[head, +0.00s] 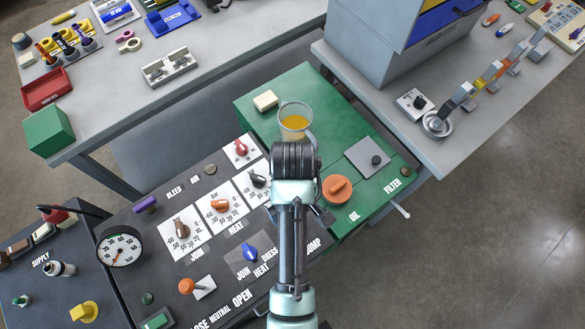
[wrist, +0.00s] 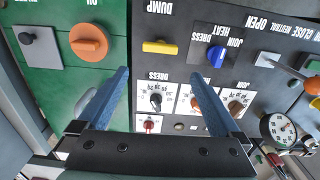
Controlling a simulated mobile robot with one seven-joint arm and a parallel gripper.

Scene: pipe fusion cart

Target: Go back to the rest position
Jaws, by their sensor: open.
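My gripper (wrist: 158,72) shows in the wrist view with its two blue fingers spread wide and nothing between them. Below it are the black control panel (wrist: 200,15) and the green panel (wrist: 60,12) of the cart. The yellow handle (wrist: 160,47) by the DUMP label lies just beyond the fingertips in that picture, apart from them. In the head view my arm reaches in from the bottom over the seam between the black panel (head: 140,222) and the green panel (head: 250,108). The fingers are hidden there behind my arm.
Around my arm stand an orange OIL knob (head: 338,188), a clear cup of amber liquid (head: 295,120), a blue knob (head: 250,253), an orange-knobbed lever (head: 187,286) and a round gauge (head: 120,249). Grey tables lie beyond. Open floor (head: 490,230) is at the right.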

